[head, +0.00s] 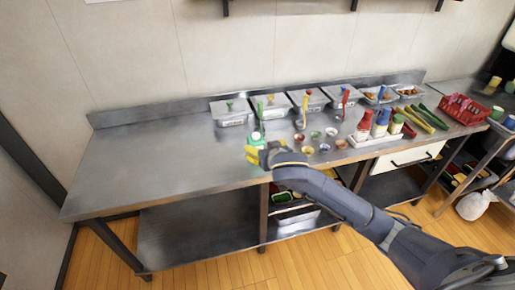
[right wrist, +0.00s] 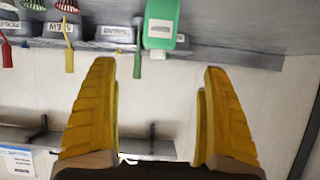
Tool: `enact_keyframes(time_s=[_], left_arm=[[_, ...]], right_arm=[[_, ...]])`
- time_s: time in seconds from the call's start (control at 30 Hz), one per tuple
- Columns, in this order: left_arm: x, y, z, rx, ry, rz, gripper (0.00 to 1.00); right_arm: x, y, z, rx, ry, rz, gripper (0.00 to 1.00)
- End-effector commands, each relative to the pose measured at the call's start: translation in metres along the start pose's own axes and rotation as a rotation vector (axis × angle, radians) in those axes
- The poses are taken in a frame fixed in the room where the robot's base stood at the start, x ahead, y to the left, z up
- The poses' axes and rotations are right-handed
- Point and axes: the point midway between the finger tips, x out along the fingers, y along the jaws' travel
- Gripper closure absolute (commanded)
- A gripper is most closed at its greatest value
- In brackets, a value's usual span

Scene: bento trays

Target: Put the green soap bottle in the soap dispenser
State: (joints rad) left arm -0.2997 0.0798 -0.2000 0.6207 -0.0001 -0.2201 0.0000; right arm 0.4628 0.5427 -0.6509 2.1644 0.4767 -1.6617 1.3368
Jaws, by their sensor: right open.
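The green soap bottle (head: 257,139) stands on the steel counter near its middle, in front of the lidded containers. It also shows in the right wrist view (right wrist: 161,22), where the picture is upside down, with a pale label on its side. My right gripper (head: 253,153) is close to the bottle on its near side. Its yellow fingers are wide apart in the right wrist view (right wrist: 160,68), with the bottle beyond the fingertips and nothing held. I cannot make out a soap dispenser for certain. My left gripper is not in view.
Lidded steel containers (head: 232,112) line the back of the counter (head: 150,160). Small bowls (head: 308,150) sit right of the gripper. A white rack (head: 375,140) holds red and blue bottles, with a red basket (head: 464,109) farther right. The counter's left half is clear.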

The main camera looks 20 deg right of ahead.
Motion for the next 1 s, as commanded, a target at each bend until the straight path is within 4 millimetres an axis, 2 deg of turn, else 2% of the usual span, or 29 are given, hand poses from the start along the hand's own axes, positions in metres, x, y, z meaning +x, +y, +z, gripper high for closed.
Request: enact_keyframes(time_s=[0.2, 0.4, 0.6, 0.8, 1.0], left_arm=[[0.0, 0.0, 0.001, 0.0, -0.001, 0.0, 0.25], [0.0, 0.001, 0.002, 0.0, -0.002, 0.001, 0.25], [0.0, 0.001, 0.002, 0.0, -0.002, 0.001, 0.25], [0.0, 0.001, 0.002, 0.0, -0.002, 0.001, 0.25], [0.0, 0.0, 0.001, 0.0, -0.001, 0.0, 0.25]], right_arm=[[0.041, 0.001, -0.001, -0.001, -0.001, 0.004, 0.18], [0.071, 0.001, -0.001, -0.001, -0.001, 0.002, 0.18], [0.086, 0.0, 0.0, 0.001, -0.002, -0.001, 0.18], [0.093, 0.0, -0.001, 0.0, -0.001, 0.0, 0.18], [0.115, 0.003, -0.003, -0.002, 0.0, 0.002, 0.18]])
